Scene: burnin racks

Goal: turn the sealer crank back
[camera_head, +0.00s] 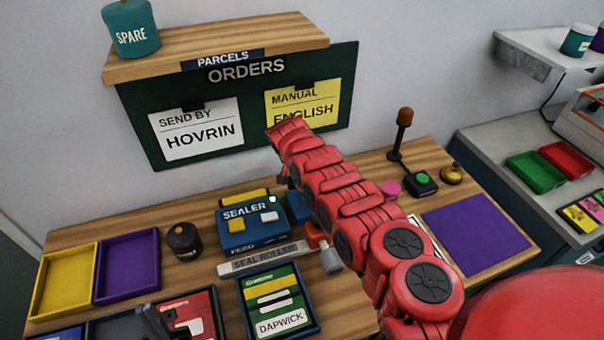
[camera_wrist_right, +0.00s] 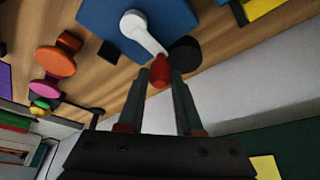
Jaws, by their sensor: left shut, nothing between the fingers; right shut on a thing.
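The blue sealer (camera_head: 238,240) stands on the wooden bench in the head view, left of my right arm. In the right wrist view, its crank (camera_wrist_right: 150,38) is a white lever on the blue body (camera_wrist_right: 100,15), ending in a red knob (camera_wrist_right: 160,70). My right gripper (camera_wrist_right: 159,78) is shut on this red knob, one finger on each side. In the head view the crank and right gripper are hidden by my red arm. My left gripper (camera_head: 158,322) is shut and empty at the lower left edge, above the trays, away from the sealer.
A dark round jar (camera_head: 184,241), a purple tray (camera_head: 128,268) and a yellow tray (camera_head: 64,282) stand left. A purple mat (camera_head: 480,235) lies right.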

